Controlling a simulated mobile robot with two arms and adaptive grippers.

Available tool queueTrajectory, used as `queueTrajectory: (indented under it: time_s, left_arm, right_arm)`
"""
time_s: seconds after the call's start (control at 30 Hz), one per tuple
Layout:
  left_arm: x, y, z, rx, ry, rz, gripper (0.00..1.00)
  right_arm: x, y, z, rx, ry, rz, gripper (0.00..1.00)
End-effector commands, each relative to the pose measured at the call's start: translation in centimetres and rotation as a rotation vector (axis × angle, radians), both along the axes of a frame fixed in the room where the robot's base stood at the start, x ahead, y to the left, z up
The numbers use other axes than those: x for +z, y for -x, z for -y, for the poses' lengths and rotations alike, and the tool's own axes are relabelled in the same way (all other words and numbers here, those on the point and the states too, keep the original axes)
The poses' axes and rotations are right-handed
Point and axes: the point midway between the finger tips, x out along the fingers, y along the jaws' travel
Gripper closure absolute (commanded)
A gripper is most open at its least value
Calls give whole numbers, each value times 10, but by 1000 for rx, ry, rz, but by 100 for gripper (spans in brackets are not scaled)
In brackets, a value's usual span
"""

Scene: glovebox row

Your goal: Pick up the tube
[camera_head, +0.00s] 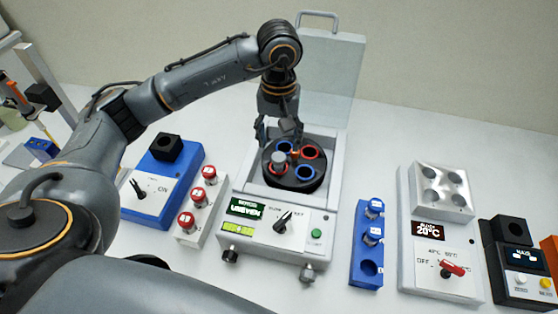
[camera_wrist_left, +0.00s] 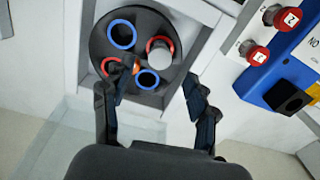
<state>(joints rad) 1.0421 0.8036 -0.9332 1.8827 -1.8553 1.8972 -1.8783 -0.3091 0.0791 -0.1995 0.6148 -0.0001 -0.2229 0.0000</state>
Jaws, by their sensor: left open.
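A grey-capped tube (camera_head: 279,157) stands in a red-ringed hole of the dark round rotor (camera_head: 302,185) inside the open centrifuge (camera_head: 255,187). The tube's pale round top also shows in the left wrist view (camera_wrist_left: 160,54). The other rotor holes, ringed blue and red, look empty. My left gripper (camera_head: 280,132) is open and points down over the back of the rotor. In the left wrist view my left gripper's fingers (camera_wrist_left: 158,82) are spread, with the tube top ahead between their lines. No contact shows. My right gripper is not in view.
The raised lid (camera_head: 335,75) stands behind the rotor. Left are a white rack (camera_head: 203,225) of red-capped tubes and a blue device (camera_head: 160,180). Right are a blue rack (camera_head: 366,245) with blue-ringed tubes, a heater block (camera_head: 440,200) and a black device (camera_head: 515,265).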

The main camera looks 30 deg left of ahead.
Motion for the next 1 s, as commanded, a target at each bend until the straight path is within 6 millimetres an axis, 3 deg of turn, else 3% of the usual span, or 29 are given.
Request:
queueTrajectory:
  time_s: [0.27, 0.43, 0.6, 0.87, 1.0]
  left_arm:
    - [-22, 1, 0, 1, 1, -2, 41]
    - [-45, 3, -2, 1, 1, -7, 41]
    - [-67, 1, -2, 1, 2, -2, 41]
    - [-71, 1, -2, 0, 2, 1, 41]
    - [-71, 1, -1, 1, 2, 1, 68]
  right_arm:
    - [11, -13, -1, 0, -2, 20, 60]
    - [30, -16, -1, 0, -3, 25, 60]
    - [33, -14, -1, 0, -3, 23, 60]
    - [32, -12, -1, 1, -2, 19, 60]
    - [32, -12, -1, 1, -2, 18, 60]
